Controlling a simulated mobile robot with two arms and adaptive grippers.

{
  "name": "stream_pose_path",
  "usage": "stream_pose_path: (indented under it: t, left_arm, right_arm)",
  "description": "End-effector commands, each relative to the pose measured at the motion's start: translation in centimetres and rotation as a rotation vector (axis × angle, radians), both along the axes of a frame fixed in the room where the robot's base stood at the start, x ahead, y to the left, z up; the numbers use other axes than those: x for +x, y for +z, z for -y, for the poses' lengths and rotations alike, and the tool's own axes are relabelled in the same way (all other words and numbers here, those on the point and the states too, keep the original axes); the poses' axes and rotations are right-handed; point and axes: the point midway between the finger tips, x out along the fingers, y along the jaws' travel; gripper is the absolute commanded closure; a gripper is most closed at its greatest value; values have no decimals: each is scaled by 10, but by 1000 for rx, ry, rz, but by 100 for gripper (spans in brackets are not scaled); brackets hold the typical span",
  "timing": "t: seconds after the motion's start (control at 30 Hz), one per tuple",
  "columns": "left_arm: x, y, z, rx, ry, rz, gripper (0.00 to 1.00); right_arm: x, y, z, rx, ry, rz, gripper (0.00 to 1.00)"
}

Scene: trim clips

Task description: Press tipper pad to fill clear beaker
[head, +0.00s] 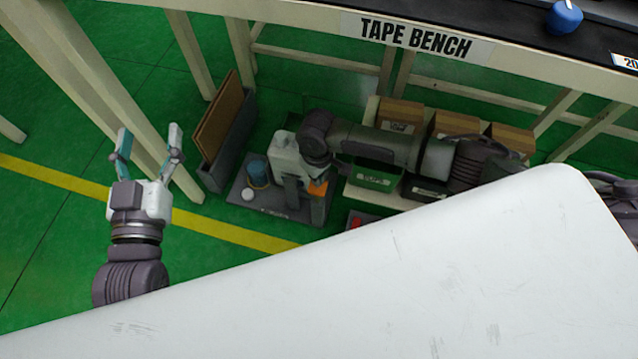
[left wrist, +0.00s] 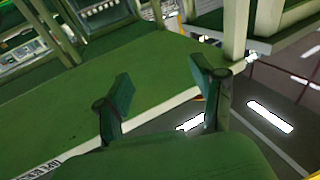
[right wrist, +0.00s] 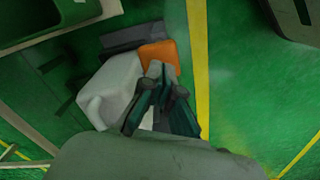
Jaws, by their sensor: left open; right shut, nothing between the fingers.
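A grey tipper station (head: 240,208) stands on the floor under the bench. It carries a white body (head: 285,152), an orange pad (head: 318,187) and a blue cup-like vessel (head: 258,172); I cannot tell whether that is the clear beaker. My right gripper (right wrist: 158,82) is shut and empty. In the right wrist view its fingertips are at the near edge of the orange pad (right wrist: 158,54), beside the white body (right wrist: 112,88); contact cannot be told. In the head view my right arm hides much of it. My left gripper (head: 148,142) is open and empty, left of the station.
A "TAPE BENCH" table (head: 540,62) stands above, its legs around the station. A grey bin with brown boards (head: 222,122) is left of the station. Cardboard boxes (head: 400,112) and a green bin (head: 372,178) are to the right. A white surface (head: 400,290) fills the foreground.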

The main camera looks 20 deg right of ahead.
Motion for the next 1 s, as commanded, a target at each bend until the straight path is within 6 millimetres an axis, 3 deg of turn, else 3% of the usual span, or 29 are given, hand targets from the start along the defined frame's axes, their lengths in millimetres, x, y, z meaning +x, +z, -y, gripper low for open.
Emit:
stream_pose_path:
  t: [1.0]
  left_arm:
    - [-4, 28, 4, -45, -12, 169, 32]
  right_arm:
    - [0, -20, 0, 0, 0, 0, 100]
